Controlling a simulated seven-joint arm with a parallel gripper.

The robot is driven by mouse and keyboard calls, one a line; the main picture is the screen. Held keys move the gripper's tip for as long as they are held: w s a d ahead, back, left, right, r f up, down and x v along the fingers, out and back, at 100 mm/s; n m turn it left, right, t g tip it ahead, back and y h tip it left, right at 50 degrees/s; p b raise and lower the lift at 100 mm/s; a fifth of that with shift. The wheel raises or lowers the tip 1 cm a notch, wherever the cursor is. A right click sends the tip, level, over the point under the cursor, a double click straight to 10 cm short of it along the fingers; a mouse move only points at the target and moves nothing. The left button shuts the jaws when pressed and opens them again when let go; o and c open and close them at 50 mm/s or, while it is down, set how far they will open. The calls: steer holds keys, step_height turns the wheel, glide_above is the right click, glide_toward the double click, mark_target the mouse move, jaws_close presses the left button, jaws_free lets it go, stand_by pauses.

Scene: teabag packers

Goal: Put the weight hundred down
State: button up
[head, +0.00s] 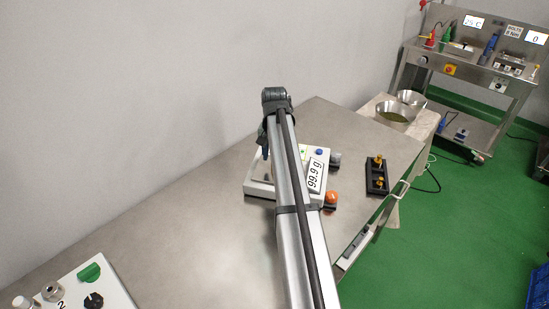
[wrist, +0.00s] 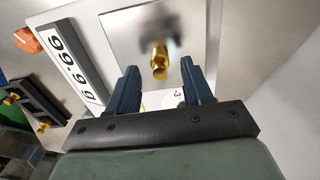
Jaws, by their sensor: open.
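The weight hundred, a small brass weight (wrist: 159,60), stands on the steel plate (wrist: 125,27) of the scale in the wrist view. My gripper (wrist: 160,80) is open above the plate, its two blue fingers on either side of the weight's line and apart from it. The scale display (head: 315,175) reads 99.9 g in the head view and also shows in the wrist view (wrist: 72,60). In the head view my arm hides the weight and much of the scale.
A black holder (head: 376,178) with brass weights stands right of the scale. An orange knob (head: 331,198) is at the scale's corner. A white box (head: 85,285) with controls is at the front left. Metal bowls (head: 394,117) stand beyond the table. The table's middle (head: 200,215) is clear.

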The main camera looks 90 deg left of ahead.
step_height(320, 180, up, 10)
steer(key=shift+r, duration=0.25)
stand_by(0.6)
